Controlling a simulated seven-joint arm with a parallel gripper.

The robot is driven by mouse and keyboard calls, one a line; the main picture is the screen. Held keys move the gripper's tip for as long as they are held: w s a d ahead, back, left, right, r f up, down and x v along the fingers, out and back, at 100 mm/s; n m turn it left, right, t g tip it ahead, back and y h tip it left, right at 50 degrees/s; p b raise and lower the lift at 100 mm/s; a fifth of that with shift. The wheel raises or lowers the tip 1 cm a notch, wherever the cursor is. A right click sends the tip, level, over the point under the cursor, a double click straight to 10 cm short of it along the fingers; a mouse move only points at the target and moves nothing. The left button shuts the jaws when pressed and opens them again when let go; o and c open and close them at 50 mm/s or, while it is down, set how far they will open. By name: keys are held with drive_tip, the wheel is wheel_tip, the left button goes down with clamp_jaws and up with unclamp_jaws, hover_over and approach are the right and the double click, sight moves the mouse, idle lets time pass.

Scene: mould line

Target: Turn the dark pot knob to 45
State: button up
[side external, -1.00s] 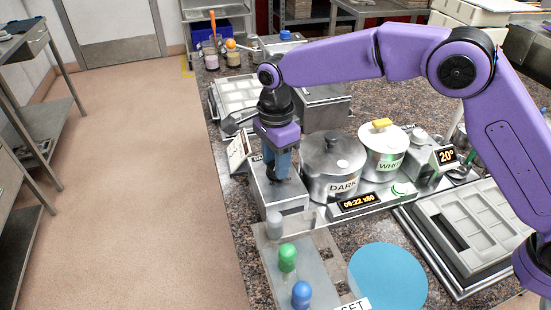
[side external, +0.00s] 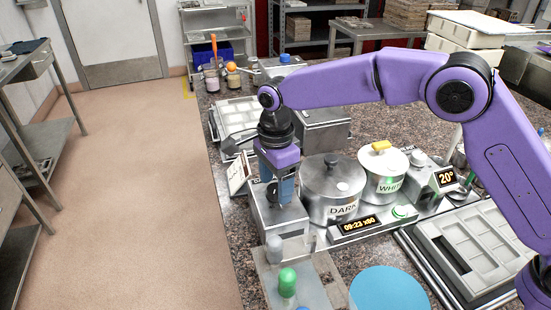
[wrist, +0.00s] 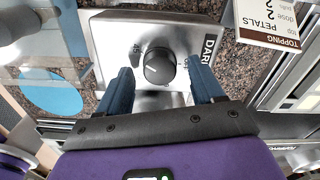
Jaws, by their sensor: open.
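The dark pot knob (wrist: 160,67) is a round black dial on a silver control box marked DARK (wrist: 115,40). In the wrist view the knob sits between the two blue fingers of my gripper (wrist: 162,88), with a gap on each side. My gripper is open and empty. In the side view my gripper (side external: 281,197) points down at the box (side external: 287,222) and hides the knob. The lidded steel dark pot (side external: 318,195) stands just right of the box. I cannot read the knob's exact setting.
The white pot (side external: 375,180) with a yellow lid handle stands right of the dark pot. A display reading 20° (side external: 446,178) stands beyond it. In front are a clock display (side external: 358,225), a green-topped bottle (side external: 287,283) and a blue disc (side external: 390,288). A mould tray (side external: 455,265) lies at right.

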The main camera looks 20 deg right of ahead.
sight(275, 188)
wheel_tip(275, 188, up, 17)
idle(0.7)
idle(0.5)
drive_tip(key=s+d+f+n, duration=0.4)
drive_tip(key=s+d+n, duration=0.5)
drive_tip(key=s+d, duration=0.1)
drive_tip(key=s+d+f+n, duration=0.4)
drive_tip(key=s+d+n, duration=0.5)
drive_tip(key=s+d, duration=0.2)
drive_tip(key=s+d+f+n, duration=0.4)
drive_tip(key=s+d+n, duration=0.5)
drive_tip(key=s+d, duration=0.2)
drive_tip(key=shift+d+n, duration=0.4)
